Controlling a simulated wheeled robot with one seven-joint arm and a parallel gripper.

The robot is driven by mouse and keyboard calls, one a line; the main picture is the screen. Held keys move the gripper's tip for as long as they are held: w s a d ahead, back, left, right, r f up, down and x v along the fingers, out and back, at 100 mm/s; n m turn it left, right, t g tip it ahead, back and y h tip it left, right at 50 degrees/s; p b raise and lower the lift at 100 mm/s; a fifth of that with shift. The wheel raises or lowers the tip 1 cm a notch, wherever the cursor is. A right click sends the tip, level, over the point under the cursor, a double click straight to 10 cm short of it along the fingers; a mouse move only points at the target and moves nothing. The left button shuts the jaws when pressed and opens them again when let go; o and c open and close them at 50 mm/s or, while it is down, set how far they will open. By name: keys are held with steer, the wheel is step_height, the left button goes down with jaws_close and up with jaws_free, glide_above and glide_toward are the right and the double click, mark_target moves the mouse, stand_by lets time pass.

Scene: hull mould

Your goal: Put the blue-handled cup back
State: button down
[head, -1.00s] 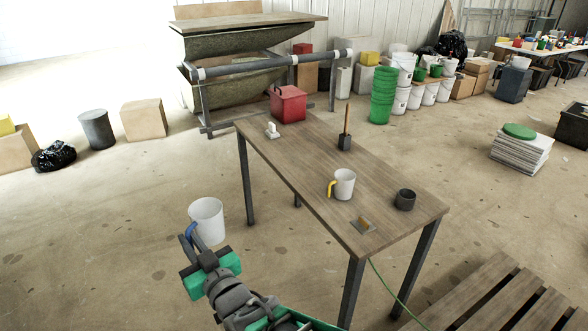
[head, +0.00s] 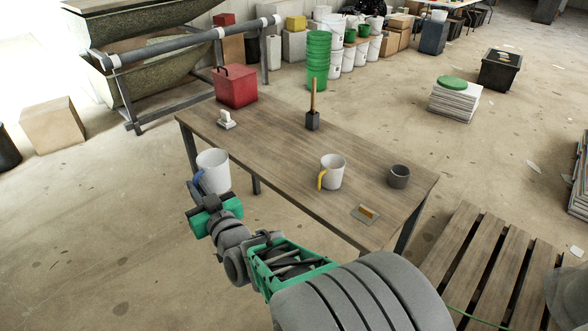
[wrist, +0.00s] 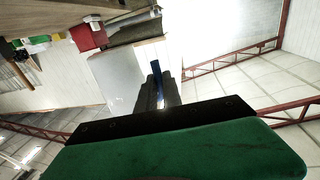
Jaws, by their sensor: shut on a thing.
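My gripper (head: 202,184) is shut on the blue handle (head: 198,181) of a white cup (head: 214,170). The cup is held upright, off the floor, overlapping the table's left edge in the head view; I cannot tell whether any of it is over the top. In the wrist view the blue handle (wrist: 156,69) shows between the dark fingers (wrist: 153,95), with the pale cup (wrist: 117,76) beyond. A second white cup with a yellow handle (head: 331,172) stands on the wooden table (head: 270,140).
On the table are a red box (head: 236,88), a small white object (head: 226,120), a dark holder with a stick (head: 313,119), a dark grey cup (head: 399,176) and a flat plate with a yellow piece (head: 366,213). A pallet (head: 480,260) lies at right. The table's left-middle is bare.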

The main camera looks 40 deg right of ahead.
steer(key=s+d+f+m+g+h+b, duration=0.1)
steer(key=s+d+m+h+b, duration=0.15)
steer(key=d, duration=1.15)
steer(key=s+d+m+h+b, duration=0.15)
steer(key=s+d+b, duration=0.25)
steer(key=d, duration=1)
steer(key=shift+n+h, duration=0.4)
steer(key=w+d+f, duration=0.1)
steer(key=w+f, duration=0.2)
steer(key=w, duration=0.1)
steer(key=w+d+f, duration=0.1)
steer(key=w+f, duration=0.2)
steer(key=w, duration=0.1)
steer(key=w+d+f, duration=0.2)
steer(key=w+f, duration=0.2)
steer(key=shift+w+p, duration=0.35)
steer(key=shift+w, duration=0.05)
step_height(320, 180, down, 3)
steer(key=shift+r, duration=0.1)
